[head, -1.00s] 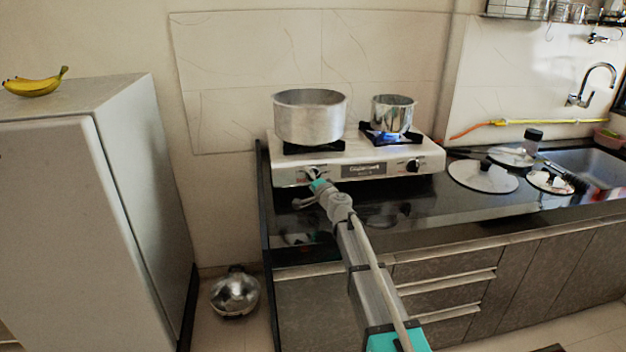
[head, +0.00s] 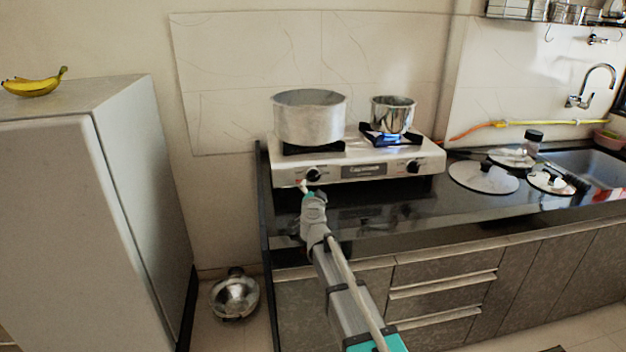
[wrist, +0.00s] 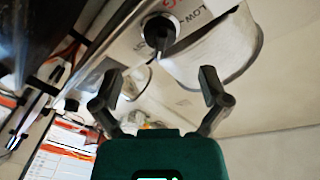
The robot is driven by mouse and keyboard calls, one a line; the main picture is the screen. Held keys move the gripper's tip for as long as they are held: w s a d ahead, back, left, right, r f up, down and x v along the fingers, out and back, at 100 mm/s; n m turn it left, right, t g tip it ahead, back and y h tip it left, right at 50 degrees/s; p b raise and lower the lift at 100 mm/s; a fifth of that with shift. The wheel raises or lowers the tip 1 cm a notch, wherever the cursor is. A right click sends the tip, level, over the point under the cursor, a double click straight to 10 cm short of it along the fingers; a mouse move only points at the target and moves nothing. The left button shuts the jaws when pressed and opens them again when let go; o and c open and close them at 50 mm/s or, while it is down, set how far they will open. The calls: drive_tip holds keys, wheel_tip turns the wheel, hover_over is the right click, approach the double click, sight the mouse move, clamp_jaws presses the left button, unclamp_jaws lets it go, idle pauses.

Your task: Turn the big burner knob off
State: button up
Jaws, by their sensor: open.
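The big burner knob (head: 313,174) is the black left knob on the stove's front, below the large pot (head: 309,118). In the wrist view the dark round knob (wrist: 160,31) is near the top centre, with its raised grip seen close up. My gripper (head: 305,187) is just below and slightly left of the knob in the head view. In the wrist view my gripper (wrist: 159,78) has its two fingers spread, with nothing between them. The knob appears beyond the fingertips, apart from them. No flame shows under the large pot; its burner is mostly hidden.
The small pot (head: 392,115) stands over a blue flame (head: 391,138) on the right burner, above the right knob (head: 413,166). Lids (head: 483,178) lie on the counter at right. The fridge (head: 90,220) stands at left. The dark counter (head: 380,210) before the stove is clear.

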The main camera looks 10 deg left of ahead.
sight(312, 178)
drive_tip(key=shift+w+a, duration=0.15)
drive_tip(key=shift+w, duration=1.1)
drive_tip(key=shift+w+a, duration=0.2)
drive_tip(key=shift+w, duration=1.05)
drive_tip(key=shift+w+a, duration=0.15)
drive_tip(key=shift+w, duration=1.1)
drive_tip(key=c, duration=1.1)
drive_tip(key=shift+c, duration=0.2)
drive_tip(key=shift+m, duration=0.3)
drive_tip(key=m, duration=0.1)
drive_tip(key=m+h+p, duration=0.1)
drive_tip(key=m, duration=0.1)
drive_tip(key=m+g+p, duration=0.1)
drive_tip(key=m, duration=0.1)
drive_tip(key=shift+r, duration=0.3)
drive_tip(key=m+g+h+p, duration=0.1)
drive_tip(key=m+p, duration=0.1)
drive_tip(key=m, duration=0.3)
drive_tip(key=shift+a, duration=0.1)
